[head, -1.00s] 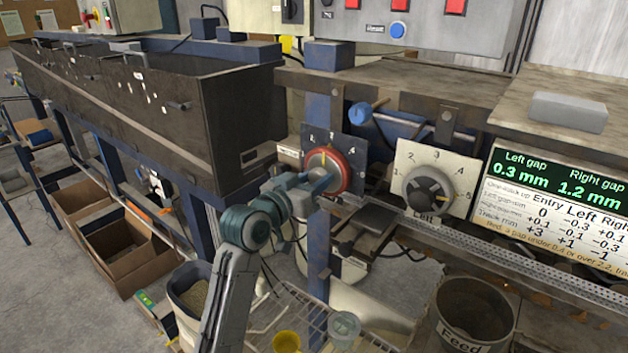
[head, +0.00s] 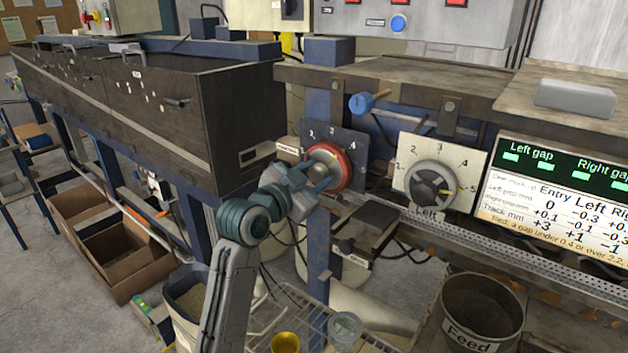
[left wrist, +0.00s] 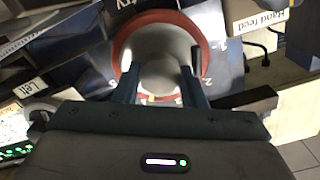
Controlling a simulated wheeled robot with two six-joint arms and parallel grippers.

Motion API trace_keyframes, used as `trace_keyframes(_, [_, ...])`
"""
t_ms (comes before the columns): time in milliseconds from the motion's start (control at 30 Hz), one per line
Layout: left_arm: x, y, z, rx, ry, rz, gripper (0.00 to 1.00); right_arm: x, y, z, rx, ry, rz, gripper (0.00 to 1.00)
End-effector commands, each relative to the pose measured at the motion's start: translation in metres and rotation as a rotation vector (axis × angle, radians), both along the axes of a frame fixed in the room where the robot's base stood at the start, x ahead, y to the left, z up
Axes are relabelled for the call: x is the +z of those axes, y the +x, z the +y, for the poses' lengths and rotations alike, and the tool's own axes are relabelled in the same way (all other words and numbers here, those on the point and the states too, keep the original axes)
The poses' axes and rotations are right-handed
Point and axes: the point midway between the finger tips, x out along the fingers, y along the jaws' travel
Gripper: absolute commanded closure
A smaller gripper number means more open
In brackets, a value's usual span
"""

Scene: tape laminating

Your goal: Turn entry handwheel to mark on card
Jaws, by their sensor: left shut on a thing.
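The entry handwheel (head: 342,168) has a red rim and a grey hub, on a dark blue plate with numbers. It also shows in the left wrist view (left wrist: 123,50). My left gripper (head: 322,178) is shut on its hub, with one finger on each side in the left wrist view (left wrist: 160,90). The fingers hide part of the hub, and I cannot read its pointer. The card (head: 545,205) at the right lists Entry, Left and Right values below a green display (head: 575,165). The display shows blocks under "Left gap" and "Right gap" instead of numbers. My right gripper is not in view.
The black "Left" handwheel (head: 432,186) sits on a cream plate to the right. A blue-handled lever (head: 368,102) juts out above between them. A "Feed" bucket (head: 480,312) stands below right. A long dark trough (head: 150,110) runs along the left.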

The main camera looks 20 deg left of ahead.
Motion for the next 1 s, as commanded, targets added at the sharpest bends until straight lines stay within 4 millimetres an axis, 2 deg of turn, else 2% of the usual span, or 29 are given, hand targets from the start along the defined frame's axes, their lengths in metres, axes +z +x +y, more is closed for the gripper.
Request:
trace_keyframes(300, [-0.0011, 0.0, -0.0001, 0.0, 0.073, -0.025, 0.85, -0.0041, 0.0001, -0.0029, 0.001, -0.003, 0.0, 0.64])
trace_keyframes(700, [-0.0009, -0.0001, -0.0002, 0.0, 0.077, -0.026, 0.85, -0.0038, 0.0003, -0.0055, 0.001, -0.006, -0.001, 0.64])
trace_keyframes(733, [-0.0008, 0.0, -0.0001, 0.0, 0.077, -0.026, 0.56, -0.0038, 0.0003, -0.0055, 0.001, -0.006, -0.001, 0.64])
trace_keyframes(800, [-0.0008, 0.0, -0.0001, 0.0, 0.077, -0.026, 0.43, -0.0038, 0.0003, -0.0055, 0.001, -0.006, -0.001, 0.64])
trace_keyframes(1000, [-0.0005, 0.0, -0.0001, 0.0, 0.077, -0.026, 0.41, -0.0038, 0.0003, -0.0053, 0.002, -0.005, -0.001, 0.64])
